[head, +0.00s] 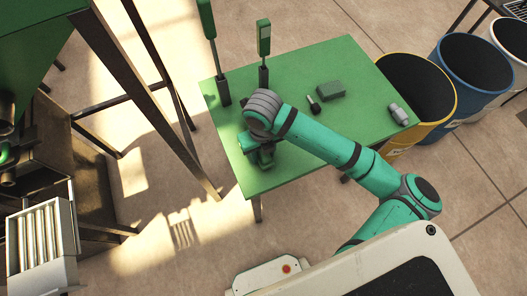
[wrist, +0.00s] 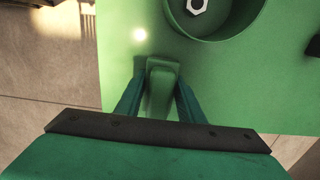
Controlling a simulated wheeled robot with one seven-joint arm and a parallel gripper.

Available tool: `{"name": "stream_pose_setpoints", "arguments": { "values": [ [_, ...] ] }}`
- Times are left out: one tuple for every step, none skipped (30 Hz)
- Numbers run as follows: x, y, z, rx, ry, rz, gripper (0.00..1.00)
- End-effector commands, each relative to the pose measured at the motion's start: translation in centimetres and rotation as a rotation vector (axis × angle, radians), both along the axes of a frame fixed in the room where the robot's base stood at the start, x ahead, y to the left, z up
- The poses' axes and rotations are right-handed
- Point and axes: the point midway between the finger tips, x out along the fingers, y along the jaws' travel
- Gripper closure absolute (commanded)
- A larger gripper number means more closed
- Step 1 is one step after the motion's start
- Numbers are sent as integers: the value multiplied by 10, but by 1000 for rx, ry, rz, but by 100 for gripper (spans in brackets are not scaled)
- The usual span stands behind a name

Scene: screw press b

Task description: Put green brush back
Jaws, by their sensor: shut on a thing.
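My gripper (head: 258,155) is low over the near left part of the green table. In the wrist view its two fingers are shut on a green piece, which looks like the green brush (wrist: 162,78). Only its narrow, pale green upper part shows between the fingers; bristles are not visible. I cannot tell whether it touches the table. In the head view my wrist and gripper hide most of it.
A round green container (wrist: 225,32) with a hex nut is close ahead. Bins (head: 445,105) stand right.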

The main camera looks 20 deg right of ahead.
Motion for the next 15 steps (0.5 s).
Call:
{"name": "stream_pose_setpoints", "arguments": {
  "values": [
    [1, 2, 0, 0, 0, 4, 90],
    [1, 2, 0, 0, 0, 6, 90],
    [1, 4, 0, 0, 0, 9, 90],
    [1, 5, 0, 0, 0, 11, 90],
    [2, 5, 0, 0, 0, 13, 90],
    [2, 6, 0, 0, 0, 14, 90],
    [2, 7, -1, 0, 0, 15, 90],
    [2, 7, -1, 0, 0, 15, 90],
    [2, 7, -2, 0, 1, 15, 90],
    [2, 7, -3, 0, 1, 15, 90],
    [2, 6, -4, 0, 1, 15, 90],
    [2, 6, -5, 0, 1, 14, 90],
    [2, 6, -6, 0, 2, 14, 90],
    [1, 6, -7, 0, 2, 14, 90],
    [1, 6, -8, 0, 2, 13, 90]
  ]
}}
